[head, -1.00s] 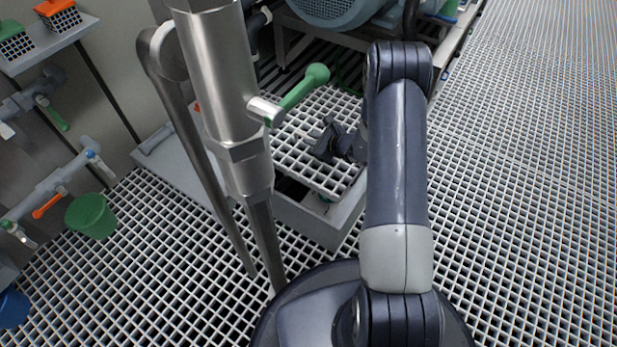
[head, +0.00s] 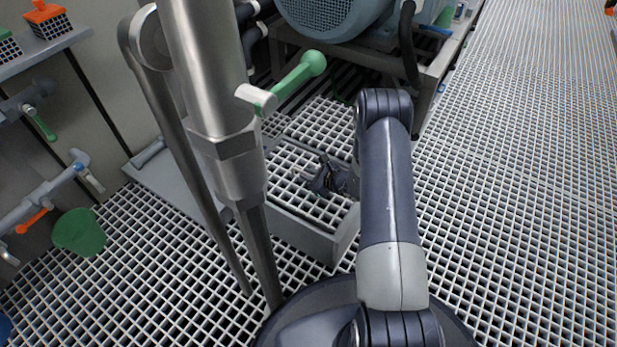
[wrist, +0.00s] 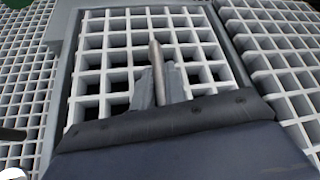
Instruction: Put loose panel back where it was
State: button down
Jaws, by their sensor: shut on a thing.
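The loose panel, a pale square grating (head: 289,163), lies about level in a grey framed opening in the raised grey step (head: 300,232). My gripper (head: 326,178) is low over the panel and shut on it, near its right side. In the wrist view the panel (wrist: 110,42) fills the middle, with a grey frame edge along its left (wrist: 66,72) and right sides. My gripper's fingers (wrist: 158,84) reach down to its bars, with a thin metal rod between them. I cannot tell whether the panel is fully flush. My wrist hides its near edge.
A steel column (head: 212,100) with a green-ended lever (head: 300,72) stands close left of my arm. A blue-grey motor (head: 330,12) is behind the panel. Open grating floor (head: 510,180) lies to the right.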

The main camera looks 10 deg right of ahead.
jog(key=shift+r, duration=0.15)
jog(key=shift+f, duration=0.4)
jog(key=c, duration=1.5)
grip_release()
jog(key=shift+o, duration=0.2)
jog(key=shift+r, duration=0.2)
jog(key=p+v, duration=0.2)
jog(key=v, duration=0.3)
jog(key=p+v, duration=0.2)
jog(key=v, duration=0.4)
jog(key=shift+w+r, duration=0.1)
jog(key=shift+r, duration=0.15)
jog(key=shift+s+d+r, duration=0.15)
jog(key=shift+s+d, duration=0.1)
jog(key=shift+s, duration=0.25)
